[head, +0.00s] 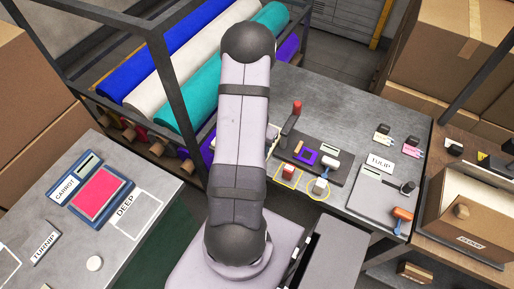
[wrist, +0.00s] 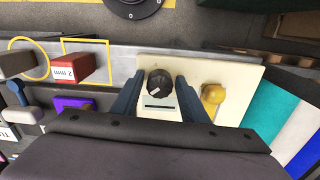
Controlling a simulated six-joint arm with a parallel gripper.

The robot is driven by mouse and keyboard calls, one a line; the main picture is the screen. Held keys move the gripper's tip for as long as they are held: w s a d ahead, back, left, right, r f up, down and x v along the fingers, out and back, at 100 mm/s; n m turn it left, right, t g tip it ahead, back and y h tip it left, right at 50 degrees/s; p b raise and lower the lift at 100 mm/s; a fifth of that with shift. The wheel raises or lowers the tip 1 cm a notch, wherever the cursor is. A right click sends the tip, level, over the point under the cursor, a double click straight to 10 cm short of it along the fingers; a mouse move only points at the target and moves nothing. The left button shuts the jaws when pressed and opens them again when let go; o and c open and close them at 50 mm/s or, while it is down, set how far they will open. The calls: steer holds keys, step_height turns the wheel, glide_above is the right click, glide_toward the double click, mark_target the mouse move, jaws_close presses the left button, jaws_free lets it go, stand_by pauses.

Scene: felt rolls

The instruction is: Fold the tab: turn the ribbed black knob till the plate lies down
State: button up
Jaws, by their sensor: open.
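The ribbed black knob (wrist: 160,82) with a pale pointer mark sits on a cream panel (wrist: 232,72) in the wrist view. My gripper (wrist: 160,77) is open, with one dark blue finger on each side of the knob and a small gap showing at both sides. Below the knob, a pale piece with a dark slot (wrist: 160,105) lies between the fingers; whether it is the folding plate, and how it is tilted, I cannot tell.
A yellow knob (wrist: 213,94) stands on the panel just right of my right finger. A red block (wrist: 73,69) lies to the left. In the head view, blue, white and teal felt rolls (head: 160,82) fill the rack, and the grey bench (head: 345,115) has clear patches.

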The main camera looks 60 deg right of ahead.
steer(key=m, duration=0.3)
stand_by(0.6)
jaws_close()
steer(key=m, duration=0.6)
steer(key=shift+m, duration=0.3)
steer(key=m, duration=0.6)
steer(key=shift+m+p, duration=0.35)
steer(key=shift+m, duration=0.05)
